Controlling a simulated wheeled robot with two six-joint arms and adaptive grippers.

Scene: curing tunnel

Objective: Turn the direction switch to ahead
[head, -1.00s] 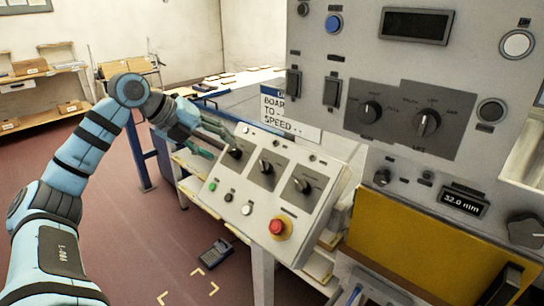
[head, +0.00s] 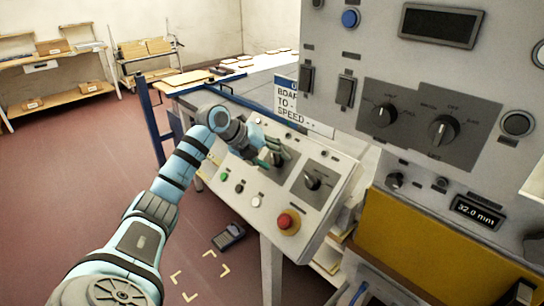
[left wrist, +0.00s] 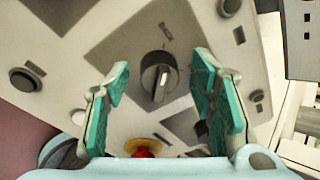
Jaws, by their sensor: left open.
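The sloped grey console (head: 262,215) carries a row of black rotary switches on dark square plates. My left gripper (head: 274,157) is open over the middle switch and partly hides it in the head view. In the left wrist view, this black knob (left wrist: 159,76) lies between the two open teal fingers of my left gripper (left wrist: 160,88), with a gap on each side. Its pale pointer line points towards the bottom of that picture. The right switch (head: 313,181) is uncovered. The left switch is hidden behind my arm. My right gripper is out of view.
A red stop button (head: 287,221) on a yellow ring sits low on the console; small push buttons line its front. A tall grey panel (head: 400,60) with more rotary switches rises at right. A blue-framed conveyor (head: 265,80) lies behind. A handheld device (head: 229,236) lies on the floor.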

